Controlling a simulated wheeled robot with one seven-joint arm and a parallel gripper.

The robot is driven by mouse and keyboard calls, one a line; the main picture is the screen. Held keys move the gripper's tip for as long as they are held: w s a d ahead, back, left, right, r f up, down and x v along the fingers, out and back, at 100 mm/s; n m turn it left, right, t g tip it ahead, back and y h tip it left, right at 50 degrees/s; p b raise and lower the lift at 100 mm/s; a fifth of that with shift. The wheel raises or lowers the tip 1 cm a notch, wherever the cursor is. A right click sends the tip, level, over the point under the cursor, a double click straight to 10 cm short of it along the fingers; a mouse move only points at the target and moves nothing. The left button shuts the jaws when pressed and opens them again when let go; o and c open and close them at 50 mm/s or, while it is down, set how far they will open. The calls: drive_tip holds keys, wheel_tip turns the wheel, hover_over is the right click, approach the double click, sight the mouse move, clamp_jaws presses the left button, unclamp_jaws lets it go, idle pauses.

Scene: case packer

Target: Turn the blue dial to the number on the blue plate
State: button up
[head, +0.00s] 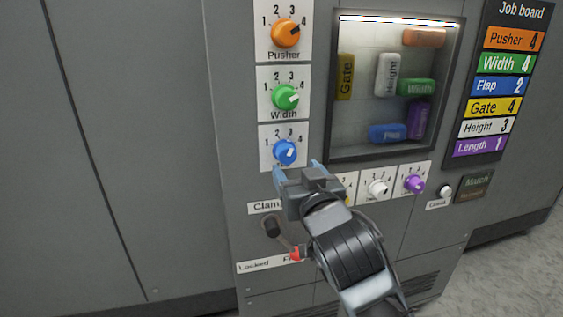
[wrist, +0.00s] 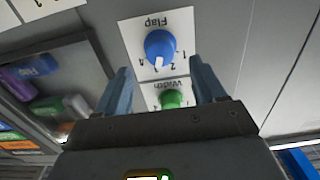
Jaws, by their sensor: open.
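The blue dial (head: 283,152), labelled Flap, is on a white plate on the cabinet front. It also shows in the wrist view (wrist: 160,45), upside down. Its white pointer appears to face about the 3, though I cannot read that digit clearly in the wrist view. The blue plate (head: 500,85) on the job board reads Flap 2. My gripper (head: 296,169) is open and empty, just below and right of the blue dial. In the wrist view the two fingers (wrist: 160,78) stand apart, with the dial beyond and between their tips.
The green dial (head: 285,97) and orange dial (head: 286,34) sit above the blue one. White (head: 378,188) and purple (head: 414,184) dials are to the right. A lit window (head: 333,150) holds labelled blocks.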

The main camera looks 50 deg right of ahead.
sight(289, 157)
drive_tip(key=x, duration=0.6)
drive_tip(key=shift+w+d+p, duration=0.25)
drive_tip(key=shift+w+p, duration=0.05)
drive_tip(key=shift+c, duration=0.2)
drive_tip(key=c, duration=1)
drive_tip(key=n+p, duration=0.2)
drive_tip(key=n, duration=0.1)
drive_tip(key=shift+r+p, duration=0.15)
drive_tip(key=shift+p, duration=0.25)
drive_tip(key=shift+n+p, duration=1.45)
drive_tip(key=shift+n, duration=0.95)
